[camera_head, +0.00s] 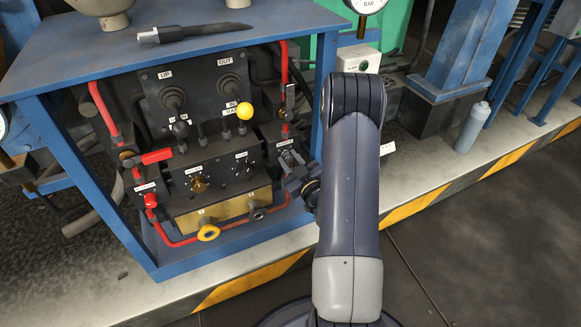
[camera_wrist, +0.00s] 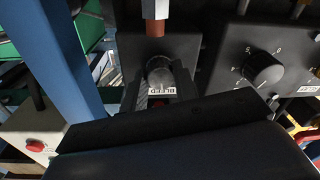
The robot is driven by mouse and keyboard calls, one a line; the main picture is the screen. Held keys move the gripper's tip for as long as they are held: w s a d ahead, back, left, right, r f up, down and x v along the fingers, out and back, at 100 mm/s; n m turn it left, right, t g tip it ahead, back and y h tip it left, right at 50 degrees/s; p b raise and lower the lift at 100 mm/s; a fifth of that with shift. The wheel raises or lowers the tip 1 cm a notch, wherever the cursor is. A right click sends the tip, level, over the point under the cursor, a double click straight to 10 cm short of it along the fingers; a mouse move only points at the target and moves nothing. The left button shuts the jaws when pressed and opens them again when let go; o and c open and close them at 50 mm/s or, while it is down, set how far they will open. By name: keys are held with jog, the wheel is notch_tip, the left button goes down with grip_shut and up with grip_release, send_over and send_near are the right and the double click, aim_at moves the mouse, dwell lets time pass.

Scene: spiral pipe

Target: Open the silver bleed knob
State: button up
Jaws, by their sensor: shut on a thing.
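My gripper (camera_wrist: 158,90) is shut on the knob, with a dark finger on each side. In the head view my gripper (camera_head: 291,165) reaches in from the right to the right side of the panel. There, the fingers largely hide the knob.
A black dial (camera_wrist: 264,68) is beside the knob's block. The blue frame post (camera_head: 326,95) stands close to my arm. A dark tool (camera_head: 195,32) lies on top.

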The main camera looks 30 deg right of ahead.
jog(key=m+b, duration=0.1)
jog(key=m, duration=0.2)
jog(key=m+b, duration=0.2)
jog(key=shift+f+m, duration=0.2)
jog(key=shift+m, duration=0.2)
jog(key=shift+m+h+b, duration=0.5)
jog(key=shift+m+b, duration=0.6)
jog(key=shift+m, duration=1.4)
jog(key=shift+r, duration=0.1)
jog(key=o, duration=1)
jog(key=s, duration=0.7)
jog(key=s+p, duration=0.1)
jog(key=s, duration=0.2)
jog(key=shift+s+a+f, duration=0.2)
jog(key=shift+s+f, duration=0.2)
